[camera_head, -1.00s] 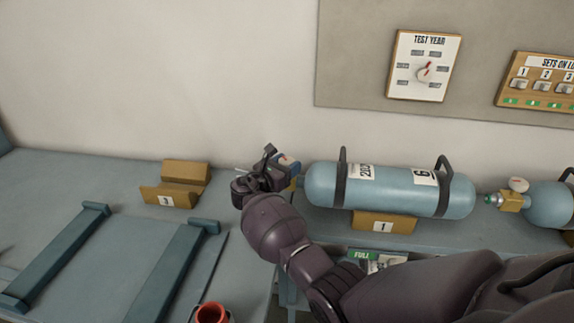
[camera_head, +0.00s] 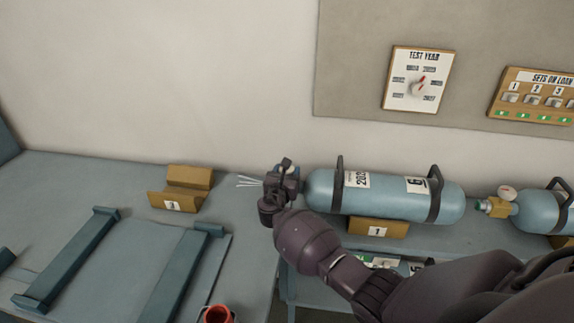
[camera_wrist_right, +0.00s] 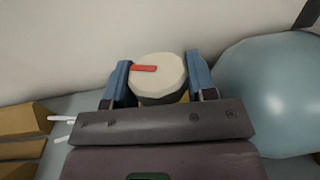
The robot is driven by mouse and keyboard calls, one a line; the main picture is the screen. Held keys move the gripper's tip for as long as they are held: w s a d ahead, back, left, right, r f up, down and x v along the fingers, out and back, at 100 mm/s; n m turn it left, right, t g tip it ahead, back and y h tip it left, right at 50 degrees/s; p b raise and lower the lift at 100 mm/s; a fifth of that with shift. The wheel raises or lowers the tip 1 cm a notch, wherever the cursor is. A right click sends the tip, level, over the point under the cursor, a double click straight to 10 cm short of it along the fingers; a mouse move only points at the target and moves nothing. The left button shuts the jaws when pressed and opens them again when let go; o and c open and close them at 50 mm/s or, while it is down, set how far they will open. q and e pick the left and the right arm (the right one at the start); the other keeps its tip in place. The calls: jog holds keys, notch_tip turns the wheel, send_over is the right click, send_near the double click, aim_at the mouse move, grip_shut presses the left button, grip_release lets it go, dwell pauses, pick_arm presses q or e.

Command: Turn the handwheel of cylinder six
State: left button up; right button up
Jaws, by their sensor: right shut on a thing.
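Cylinder six (camera_head: 392,196) is a blue tank lying level, with a "6" label and two dark straps. My right gripper (camera_head: 289,179) is at its left, valve end, and the tank also shows at the right of the right wrist view (camera_wrist_right: 272,95). In that view the blue fingers of the gripper (camera_wrist_right: 159,85) stand either side of a round cream gauge (camera_wrist_right: 160,72) with a red mark. The gripper is shut on the handwheel, which my gripper body hides. My left gripper is not in view.
Several thin white streaks (camera_head: 250,182) show left of the gripper. An empty wooden cradle (camera_head: 185,188) marked 3 stands further left. Another cylinder (camera_head: 541,212) with a gauge lies at right. A test-year dial (camera_head: 417,80) hangs above.

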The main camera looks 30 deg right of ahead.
jog(key=shift+n+t+y, duration=0.7)
jog(key=shift+n+y, duration=0.1)
jog(key=shift+y, duration=0.1)
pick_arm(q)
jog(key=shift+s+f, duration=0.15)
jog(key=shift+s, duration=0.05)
pick_arm(e)
jog(key=shift+f+n+t+y, duration=0.1)
jog(key=shift+n+t+y, duration=0.85)
jog(key=shift+y, duration=0.65)
jog(key=shift+n, duration=0.25)
jog(key=o, duration=0.9)
jog(key=v, duration=1.1)
jog(key=shift+r, duration=0.2)
jog(key=shift+w, duration=0.1)
